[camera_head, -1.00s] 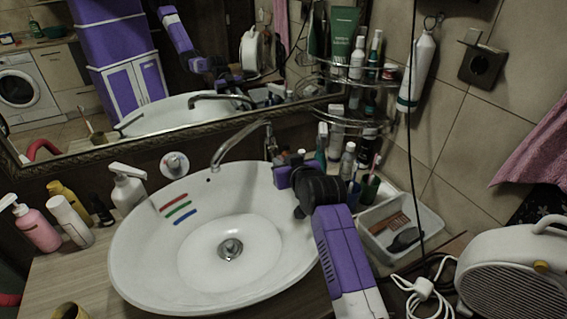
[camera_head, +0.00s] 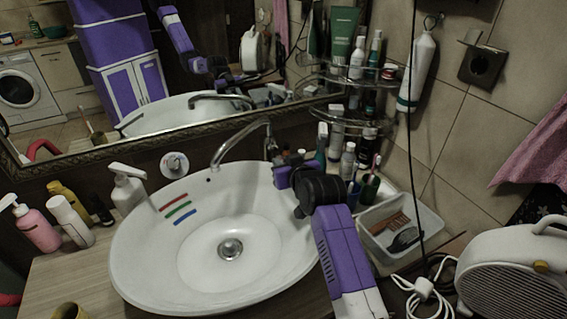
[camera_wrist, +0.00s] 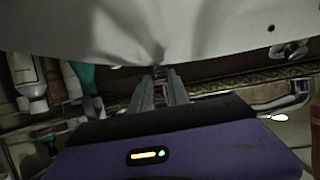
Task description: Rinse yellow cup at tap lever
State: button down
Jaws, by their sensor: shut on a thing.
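A dull yellow cup (camera_head: 70,311) shows only its rim at the bottom left edge, on the counter left of the white basin (camera_head: 125,262). The curved metal tap (camera_head: 238,138) stands at the back of the basin. My gripper (camera_head: 277,168) is at the back right rim, beside the tap's base. In the wrist view my gripper's two fingers (camera_wrist: 158,76) are close together and reach toward the basin's edge. They are shut on what seems to be the tap lever, which is mostly hidden. No water stream shows.
A pink bottle (camera_head: 37,229) and other bottles stand at left. A white tray (camera_head: 437,228) and a white heater (camera_head: 512,270) are at right. A wire shelf (camera_head: 350,78) hangs above my arm. The basin's inside is clear.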

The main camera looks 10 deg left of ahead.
jog(key=shift+w+a+r+g+p, duration=0.15)
jog(key=shift+r+g+p, duration=0.25)
jog(key=shift+r+p, duration=0.45)
jog(key=shift+f+h, duration=0.3)
jog(key=shift+f, duration=0.1)
jog(key=c, duration=1.2)
grip_release()
jog(key=shift+c, duration=0.2)
jog(key=shift+r, duration=0.15)
jog(key=v, duration=0.7)
jog(key=shift+s+d+b, duration=0.25)
jog(key=shift+s+b, duration=0.05)
jog(key=shift+r, duration=0.15)
